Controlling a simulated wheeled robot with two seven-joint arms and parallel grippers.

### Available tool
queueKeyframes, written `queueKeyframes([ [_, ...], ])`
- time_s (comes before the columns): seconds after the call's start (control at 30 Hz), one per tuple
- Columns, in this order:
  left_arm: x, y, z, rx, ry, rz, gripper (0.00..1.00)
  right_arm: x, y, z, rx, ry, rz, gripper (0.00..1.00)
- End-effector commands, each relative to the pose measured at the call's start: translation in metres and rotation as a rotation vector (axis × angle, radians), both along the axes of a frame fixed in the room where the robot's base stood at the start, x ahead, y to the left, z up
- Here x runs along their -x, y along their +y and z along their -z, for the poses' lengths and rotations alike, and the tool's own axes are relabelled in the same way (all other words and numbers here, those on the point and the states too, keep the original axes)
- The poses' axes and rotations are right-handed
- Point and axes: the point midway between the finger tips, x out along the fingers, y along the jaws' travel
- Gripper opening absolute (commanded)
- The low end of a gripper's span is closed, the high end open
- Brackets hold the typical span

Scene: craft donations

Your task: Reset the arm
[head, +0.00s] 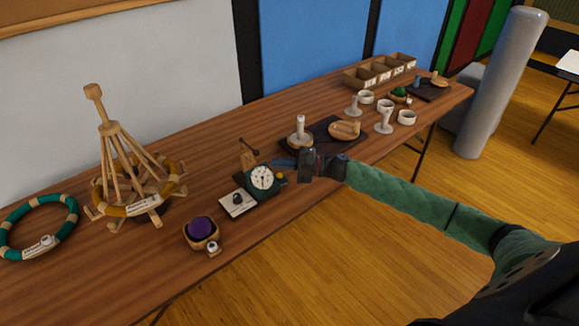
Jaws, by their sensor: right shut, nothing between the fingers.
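My right arm, in a green sleeve, reaches in from the lower right of the head view. Its right gripper (286,163) is above the front part of the wooden table (300,205), pointing left. It is shut and holds nothing. Its tip is close to a dial device (262,178) on a dark base; I cannot tell whether they touch. My left gripper is not in view.
A wooden stand (110,130) holds a mustard ring on the left, beside a teal ring (12,215). A bowl with a purple ball (200,229) is near the front edge. Dark trays, white cups (407,117) and a compartment box (358,79) stand farther right.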

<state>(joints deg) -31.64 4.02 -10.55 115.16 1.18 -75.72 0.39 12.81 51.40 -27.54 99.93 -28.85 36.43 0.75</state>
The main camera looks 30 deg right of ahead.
Motion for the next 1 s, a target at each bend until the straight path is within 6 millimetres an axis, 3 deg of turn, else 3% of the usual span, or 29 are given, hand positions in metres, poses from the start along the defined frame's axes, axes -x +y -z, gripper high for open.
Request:
queueKeyframes([
  [0.23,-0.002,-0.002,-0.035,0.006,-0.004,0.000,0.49,0.009,-0.020,0.003,0.000,0.000,0.001,0.00],
  [0.57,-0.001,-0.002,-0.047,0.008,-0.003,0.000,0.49,0.012,-0.026,0.002,-0.001,0.001,0.002,0.00],
  [0.77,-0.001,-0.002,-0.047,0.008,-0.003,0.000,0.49,0.014,-0.004,0.011,-0.066,0.039,0.086,0.00],
  [1.0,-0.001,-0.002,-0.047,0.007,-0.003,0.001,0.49,0.027,0.038,0.036,-0.239,0.202,0.365,0.00],
])
